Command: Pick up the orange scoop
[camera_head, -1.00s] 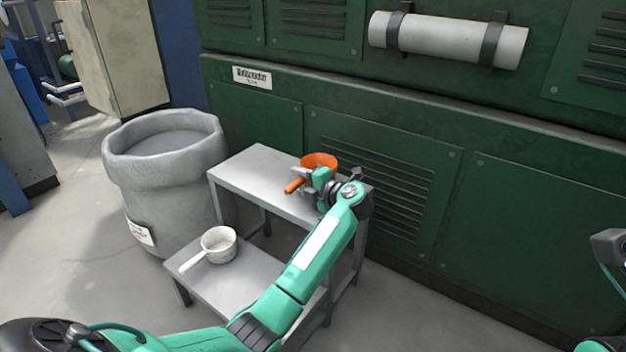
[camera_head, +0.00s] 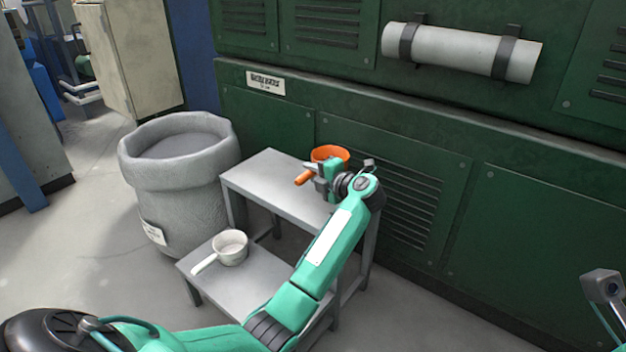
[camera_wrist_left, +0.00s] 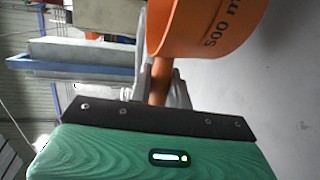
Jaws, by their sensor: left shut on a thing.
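The orange scoop (camera_head: 329,153) is at the upper step of the grey metal stand, at its right end. My left gripper (camera_head: 314,180) is shut on the scoop's handle, whose end sticks out to the left of the fingers. In the left wrist view the orange scoop (camera_wrist_left: 205,28) shows its bowl with "500 m" lettering, and its handle lies between the fingers of my left gripper (camera_wrist_left: 160,85). Whether the scoop touches the step is hard to tell. Of my right arm only a part shows at the right edge; its gripper's fingers cannot be made out.
A white scoop (camera_head: 230,247) sits on the lower step of the grey stand (camera_head: 265,170). A large grey sack-like container (camera_head: 180,195) stands left of the stand. Green cabinets (camera_head: 420,170) close off the back. Floor is open at left.

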